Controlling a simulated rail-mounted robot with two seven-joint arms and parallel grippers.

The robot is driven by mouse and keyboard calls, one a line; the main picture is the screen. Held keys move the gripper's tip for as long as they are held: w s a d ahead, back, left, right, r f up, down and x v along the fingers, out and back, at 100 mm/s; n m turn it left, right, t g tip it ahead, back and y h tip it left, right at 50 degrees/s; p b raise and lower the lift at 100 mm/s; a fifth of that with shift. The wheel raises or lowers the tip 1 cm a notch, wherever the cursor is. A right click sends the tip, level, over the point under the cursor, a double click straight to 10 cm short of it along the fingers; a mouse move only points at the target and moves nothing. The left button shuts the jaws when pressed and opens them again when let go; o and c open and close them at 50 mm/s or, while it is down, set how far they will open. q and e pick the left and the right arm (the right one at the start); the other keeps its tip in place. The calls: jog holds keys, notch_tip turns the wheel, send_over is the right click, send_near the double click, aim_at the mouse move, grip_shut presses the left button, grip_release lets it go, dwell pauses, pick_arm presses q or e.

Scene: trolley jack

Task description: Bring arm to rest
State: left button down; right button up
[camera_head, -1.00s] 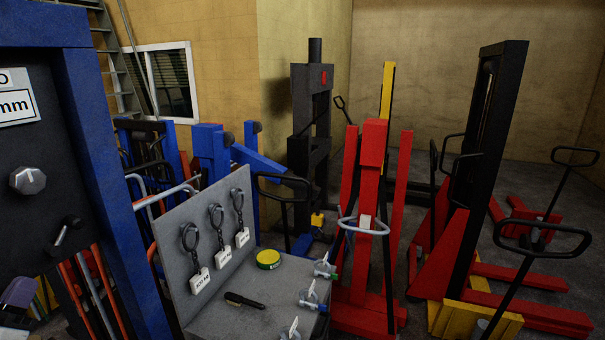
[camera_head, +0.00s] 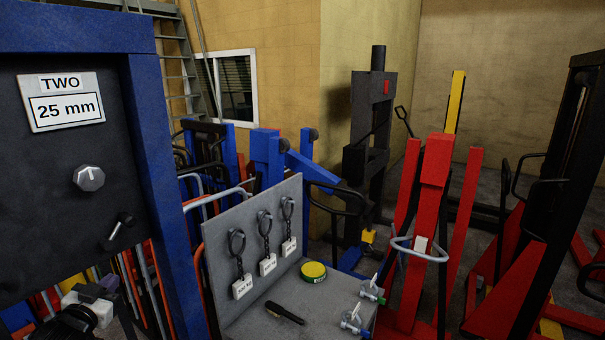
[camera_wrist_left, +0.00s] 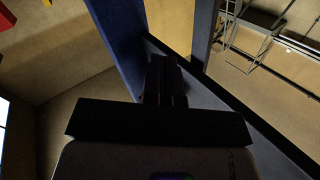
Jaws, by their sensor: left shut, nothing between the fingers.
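My left gripper (camera_head: 108,284) shows at the lower left of the head view, below the dark panel (camera_head: 60,215) and apart from it as far as I can see. It is small and dark there. In the left wrist view my left gripper (camera_wrist_left: 166,75) points away from the camera, its dark fingers together with nothing visible between them. A blue upright post lies beyond them. My right gripper is not in view.
The panel carries a "TWO 25 mm" label (camera_head: 62,101), a round knob (camera_head: 89,178) and a small lever (camera_head: 118,229) inside a blue frame (camera_head: 150,190). A grey bench (camera_head: 290,308) holds a yellow-green tin (camera_head: 314,271), a brush (camera_head: 284,312) and shackles. Red jacks (camera_head: 425,220) stand to the right.

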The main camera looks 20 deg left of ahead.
pick_arm(q)
jog(key=s+d+f+m+g+h+p, duration=0.1)
jog(key=s+d+f+g, duration=0.35)
jog(key=d+f, duration=0.4)
jog(key=s+d+f+m+g+p, duration=0.2)
jog(key=s+d+f+g, duration=0.25)
jog(key=d+f, duration=0.35)
jog(key=s+d+f+g+h+p, duration=0.1)
jog(key=s+d+g+h+p, duration=0.1)
jog(key=s+d, duration=0.7)
jog(key=s+d+f+g+h+p, duration=0.1)
jog(key=s+d+h+p, duration=0.3)
jog(key=s+d, duration=0.5)
jog(key=d+f, duration=0.1)
jog(key=d, duration=0.4)
jog(key=shift+d+f+g+p, duration=0.2)
jog(key=shift+f+g+p, duration=0.05)
jog(key=shift+g+p, duration=0.15)
